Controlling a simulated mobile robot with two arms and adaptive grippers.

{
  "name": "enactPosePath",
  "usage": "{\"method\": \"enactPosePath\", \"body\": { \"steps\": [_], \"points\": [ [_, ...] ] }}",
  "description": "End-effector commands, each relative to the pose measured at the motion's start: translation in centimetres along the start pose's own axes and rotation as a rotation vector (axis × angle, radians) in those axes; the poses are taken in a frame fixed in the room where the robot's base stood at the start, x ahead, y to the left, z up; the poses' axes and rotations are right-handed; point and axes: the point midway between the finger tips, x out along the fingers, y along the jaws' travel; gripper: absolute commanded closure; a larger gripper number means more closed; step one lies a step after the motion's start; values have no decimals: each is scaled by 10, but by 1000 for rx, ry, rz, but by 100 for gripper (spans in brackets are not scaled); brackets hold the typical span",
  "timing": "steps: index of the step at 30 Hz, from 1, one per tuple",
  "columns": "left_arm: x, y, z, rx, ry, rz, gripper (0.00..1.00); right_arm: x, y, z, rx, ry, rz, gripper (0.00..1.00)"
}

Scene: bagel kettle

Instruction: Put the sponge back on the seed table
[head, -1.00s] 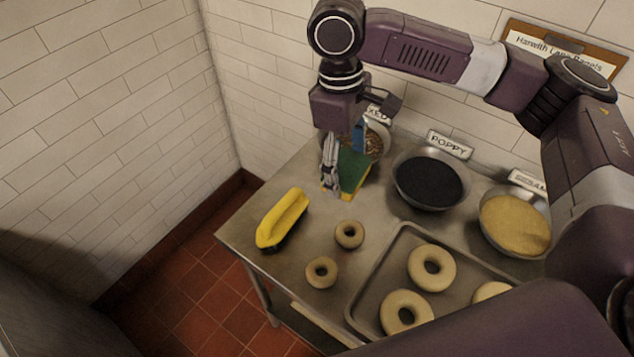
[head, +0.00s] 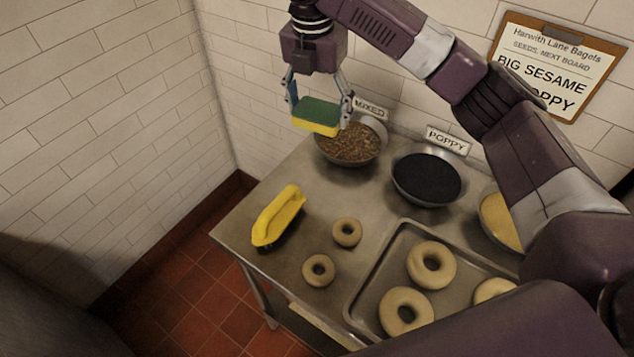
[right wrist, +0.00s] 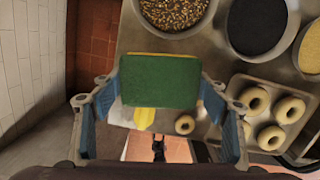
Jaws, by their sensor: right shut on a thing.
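The sponge (head: 317,116), green on top and yellow below, is held between the fingers of my right gripper (head: 318,103). It is up in the air, apart from the table, at the back left near the mixed-seed bowl. In the right wrist view the green face of the sponge (right wrist: 160,82) fills the middle, between the blue finger pads. The seed table (head: 330,195) is a grey metal table with a bare stretch at its left and back-left part. My left gripper is not in view.
Bowls of mixed seed (head: 348,146), poppy (head: 427,178) and sesame (head: 499,217) stand along the back. Two small bagels (head: 347,232) lie beside a tray (head: 370,277) of larger bagels. White tiled walls close off the back and left.

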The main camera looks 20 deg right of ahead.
Motion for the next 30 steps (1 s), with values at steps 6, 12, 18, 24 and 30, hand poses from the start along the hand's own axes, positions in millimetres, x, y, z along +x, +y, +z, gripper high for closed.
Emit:
{"method": "enactPosePath", "body": {
  "steps": [6, 12, 18, 24, 30],
  "points": [
    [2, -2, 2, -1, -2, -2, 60, 2, 5, 4, -175, 1, 21, 55],
    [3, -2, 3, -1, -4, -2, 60, 24, 6, 2, -211, 6, 23, 55],
    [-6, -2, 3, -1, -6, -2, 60, 75, 4, -4, -209, 5, 21, 55],
    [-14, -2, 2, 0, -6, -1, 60, 126, 4, -11, -208, 4, 20, 55],
    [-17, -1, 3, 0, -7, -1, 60, 154, 5, -14, -208, 1, 25, 55]
  ]
}}
